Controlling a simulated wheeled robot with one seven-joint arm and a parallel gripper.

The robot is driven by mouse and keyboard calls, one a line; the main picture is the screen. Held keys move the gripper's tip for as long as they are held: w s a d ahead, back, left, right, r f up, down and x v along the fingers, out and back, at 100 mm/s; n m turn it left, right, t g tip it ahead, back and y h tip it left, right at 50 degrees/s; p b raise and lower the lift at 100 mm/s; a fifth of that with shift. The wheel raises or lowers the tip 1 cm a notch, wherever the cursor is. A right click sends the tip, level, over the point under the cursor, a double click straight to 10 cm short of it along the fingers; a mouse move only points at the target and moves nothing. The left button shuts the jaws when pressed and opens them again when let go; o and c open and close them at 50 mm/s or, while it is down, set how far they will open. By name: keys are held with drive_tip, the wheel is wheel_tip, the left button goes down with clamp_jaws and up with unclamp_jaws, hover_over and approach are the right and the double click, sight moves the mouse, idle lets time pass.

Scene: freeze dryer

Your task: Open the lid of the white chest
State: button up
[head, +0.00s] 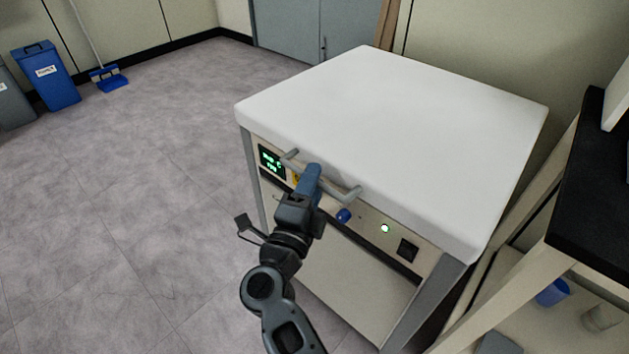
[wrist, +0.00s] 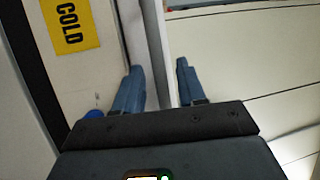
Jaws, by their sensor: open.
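The white chest (head: 345,285) stands in the middle of the head view with its flat white lid (head: 395,125) closed. A grey bar handle (head: 347,194) sticks out from the lid's front edge. My gripper (head: 314,170) is at the middle of this handle, with its blue fingers pointing towards the lid. In the wrist view, the handle bar (wrist: 154,40) runs between the two open blue fingers of my gripper (wrist: 158,65). A gap shows on the right side of the bar; contact on the left is hard to tell.
The chest front carries a green display (head: 271,161), a blue knob (head: 343,215) and a black switch (head: 408,250). A yellow COLD label (wrist: 70,24) shows beside the handle. A black-topped bench (head: 590,215) stands close on the right. The floor (head: 120,200) on the left is clear.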

drive_tip(key=shift+w+d+r, duration=0.1)
drive_tip(key=shift+w+d, duration=0.05)
drive_tip(key=shift+w, duration=0.3)
drive_tip(key=shift+c, duration=0.2)
clamp_jaws()
